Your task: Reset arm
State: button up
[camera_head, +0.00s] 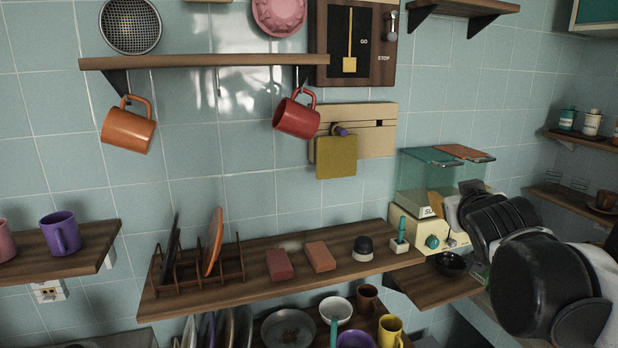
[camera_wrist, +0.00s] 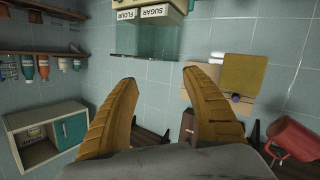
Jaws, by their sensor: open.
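My gripper (camera_wrist: 160,112) shows in the wrist view as two yellow-brown fingers spread apart with nothing between them. The wrist view appears upside down, with the labelled containers at its top. In the head view my dark arm reaches in from the right, and the gripper end (camera_head: 437,207) is partly hidden behind it, in front of the cream container unit (camera_head: 420,233). The gripper looks close to that unit, but I cannot tell whether they touch.
A wooden shelf (camera_head: 215,293) holds a dish rack (camera_head: 200,265), two reddish blocks and small items. Orange (camera_head: 128,130) and red (camera_head: 296,116) mugs hang from the upper shelf (camera_head: 200,61). A purple mug (camera_head: 61,233) stands left. Corner shelves (camera_head: 590,143) are at right.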

jog(key=s+a+f+g+y+b, duration=0.1)
jog(key=s+a+f+g+b, duration=0.1)
jog(key=s+f, duration=0.6)
jog(key=s+a+f+g+y+b, duration=0.1)
jog(key=s+a+f+g+b, duration=0.2)
jog(key=f, duration=1.2)
jog(key=s+a+f+g+y+b, duration=0.1)
jog(key=s+a+f+g+b, duration=0.2)
jog(key=s+f, duration=0.9)
jog(key=a+b, duration=0.2)
jog(key=b, duration=0.1)
jog(key=shift+s+a+f+y, duration=0.15)
jog(key=shift+s+a+y, duration=0.1)
jog(key=shift+s+y, duration=0.15)
